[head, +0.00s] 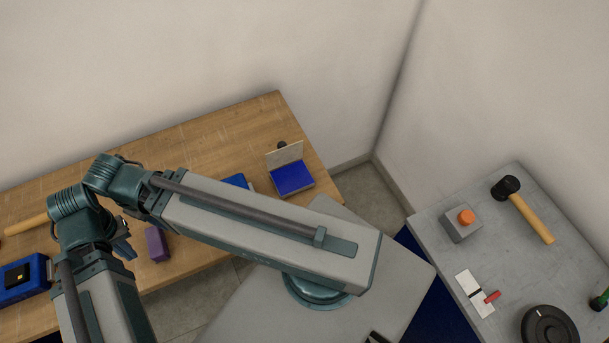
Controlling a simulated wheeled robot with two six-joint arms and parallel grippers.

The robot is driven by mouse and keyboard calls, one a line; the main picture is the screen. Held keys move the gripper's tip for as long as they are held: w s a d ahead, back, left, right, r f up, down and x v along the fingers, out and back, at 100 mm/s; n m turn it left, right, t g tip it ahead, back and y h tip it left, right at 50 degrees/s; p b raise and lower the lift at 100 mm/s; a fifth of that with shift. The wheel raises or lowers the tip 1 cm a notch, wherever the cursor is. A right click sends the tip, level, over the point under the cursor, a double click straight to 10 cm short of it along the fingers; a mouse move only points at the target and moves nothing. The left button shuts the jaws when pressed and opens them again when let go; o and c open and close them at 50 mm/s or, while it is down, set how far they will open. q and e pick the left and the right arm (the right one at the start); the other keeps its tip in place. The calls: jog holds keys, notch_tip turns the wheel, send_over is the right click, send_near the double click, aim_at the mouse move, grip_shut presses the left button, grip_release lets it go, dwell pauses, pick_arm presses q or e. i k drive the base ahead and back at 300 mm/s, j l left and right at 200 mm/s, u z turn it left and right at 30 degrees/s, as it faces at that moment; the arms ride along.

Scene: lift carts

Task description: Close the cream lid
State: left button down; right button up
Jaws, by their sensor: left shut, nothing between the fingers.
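The cream lid (286,155) stands raised, roughly upright, at the back edge of a small box with a blue inside (292,179). The box sits near the right end of the wooden table, and the lid is open. My left gripper (123,247) shows only in small part, mostly hidden behind my own arm links. It is shut and empty, far to the left of the box and apart from it. My right gripper is not in view.
A purple block (156,244), a blue case (24,281) and a partly hidden blue thing (236,181) are on the wooden table (205,146). A dark knob (281,144) is behind the lid. A grey table (480,249) at right holds a hammer (529,216) and an orange-button box (462,226).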

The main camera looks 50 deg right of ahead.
aim_at(285, 154)
jog(key=z, duration=1.75)
